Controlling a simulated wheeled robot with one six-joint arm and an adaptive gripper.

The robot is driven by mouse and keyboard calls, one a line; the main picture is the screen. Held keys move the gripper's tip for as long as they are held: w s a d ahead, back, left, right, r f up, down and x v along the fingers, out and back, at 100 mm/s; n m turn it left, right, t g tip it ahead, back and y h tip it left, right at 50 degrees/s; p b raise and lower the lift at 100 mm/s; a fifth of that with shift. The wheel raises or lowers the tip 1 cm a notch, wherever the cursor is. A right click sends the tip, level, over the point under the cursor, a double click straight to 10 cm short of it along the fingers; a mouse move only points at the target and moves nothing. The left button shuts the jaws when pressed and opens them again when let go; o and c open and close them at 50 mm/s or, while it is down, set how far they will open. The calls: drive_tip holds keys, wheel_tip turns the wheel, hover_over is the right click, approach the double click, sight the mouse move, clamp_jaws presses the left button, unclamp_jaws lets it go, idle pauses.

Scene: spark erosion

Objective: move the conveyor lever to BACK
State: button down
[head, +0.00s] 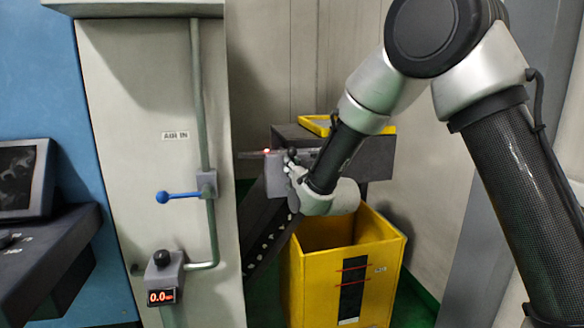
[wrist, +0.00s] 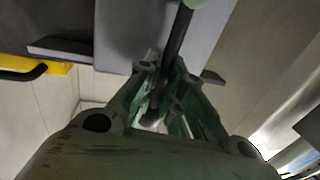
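The conveyor lever (wrist: 178,40) shows in the wrist view as a dark rod running from a pale round end at the top edge down between my fingers. Its lower dark end lies inside my gripper (wrist: 166,72). The fingers are drawn in close on both sides of the rod and appear shut on it. In the head view my gripper (head: 292,178) is at the front of a grey box (head: 274,172) with a small red light, beside the dark conveyor. My gripper hides most of the lever there, and no BACK marking can be read.
A yellow bin (head: 302,285) stands open just below my gripper. A yellow tray (head: 314,125) sits on the dark housing behind. To the left, a pale cabinet carries a pipe with a blue valve handle (head: 178,196) and a gauge reading 0.0 (head: 161,297).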

drive_tip(key=shift+a, duration=0.15)
drive_tip(key=a+n, duration=0.2)
drive_tip(key=n, duration=0.1)
drive_tip(key=shift+s+f, duration=0.2)
drive_tip(key=shift+s, duration=0.15)
drive_tip(key=shift+s+a+f+n+g+h, duration=0.15)
drive_tip(key=shift+a+f+n+g+h, duration=0.25)
drive_tip(key=shift+n, duration=0.5)
drive_tip(key=shift+s+a+f+n+g+h, duration=0.1)
drive_tip(key=shift+s+a+f+n+h, duration=0.1)
drive_tip(key=shift+a+n, duration=0.55)
drive_tip(key=shift+d+n, duration=0.1)
drive_tip(key=shift+n, duration=0.15)
drive_tip(key=c, duration=1.5)
unclamp_jaws()
drive_tip(key=v, duration=1.2)
